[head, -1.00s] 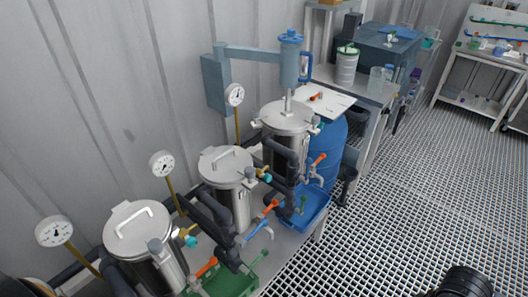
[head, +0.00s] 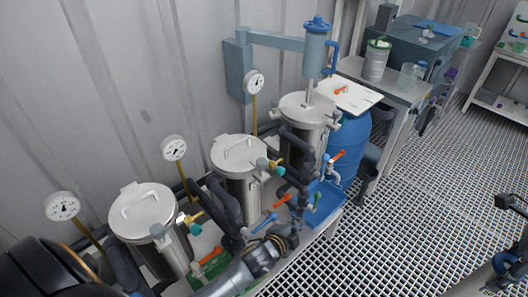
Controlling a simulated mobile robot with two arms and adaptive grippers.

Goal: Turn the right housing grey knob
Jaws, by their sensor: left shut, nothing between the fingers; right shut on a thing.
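The right housing (head: 300,142) is the farthest of the steel vessels in the row, under the blue-grey hoist. A small greyish knob (head: 336,115) shows at its right side near the lid; its details are too small to tell. My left gripper (head: 282,240) is low in front of the middle vessel, beside the pipes and blue-handled valve; it is shut and empty, its fingertips hard to make out. My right gripper (head: 508,203) is at the right picture edge above the grating floor, far from the housings. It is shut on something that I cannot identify.
The middle vessel (head: 243,182) and left vessel (head: 140,213) stand nearer, with gauges behind. Dark pipes and orange-handled valves crowd their front. A blue barrel (head: 348,145) and blue tray (head: 326,207) stand by the right housing. The grating floor (head: 400,235) is clear.

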